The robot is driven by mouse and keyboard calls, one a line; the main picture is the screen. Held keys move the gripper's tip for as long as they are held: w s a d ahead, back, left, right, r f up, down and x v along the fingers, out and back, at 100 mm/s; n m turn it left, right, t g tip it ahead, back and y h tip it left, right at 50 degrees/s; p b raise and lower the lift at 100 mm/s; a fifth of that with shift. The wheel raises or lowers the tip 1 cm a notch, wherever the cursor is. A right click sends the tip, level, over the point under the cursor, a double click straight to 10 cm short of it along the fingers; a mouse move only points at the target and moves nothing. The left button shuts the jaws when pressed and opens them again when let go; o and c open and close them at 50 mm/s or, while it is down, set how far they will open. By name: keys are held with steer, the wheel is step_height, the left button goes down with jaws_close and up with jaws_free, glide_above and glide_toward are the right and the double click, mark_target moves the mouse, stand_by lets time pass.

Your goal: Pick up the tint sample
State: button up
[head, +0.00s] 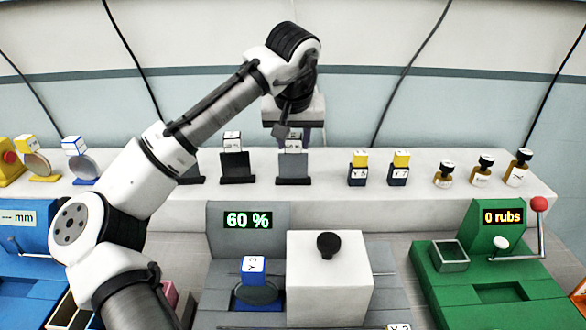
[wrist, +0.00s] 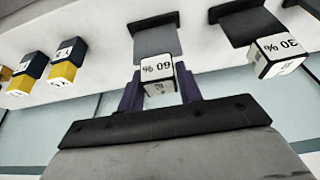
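The tint samples are grey plates with white tags on top, standing on the back shelf. The tint sample marked 60 % (wrist: 156,42) is at centre in the wrist view; its grey plate also shows in the head view (head: 292,170). My gripper (wrist: 160,85) reaches it from above and behind. Its dark fingers lie against both sides of the white tag, with no gap visible, so it looks shut on it. The sample still appears upright at shelf level. A darker sample marked 30 % (wrist: 280,55) stands beside it, also seen left of it in the head view (head: 236,168).
Blue blocks with yellow tops (head: 358,168) and brown bottles (head: 482,170) stand on the shelf to the right. In front are a grey machine displaying 60 % (head: 225,265) with a white box (head: 330,290), and a green machine (head: 480,265). My arm partly hides another dark sample.

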jaws_close()
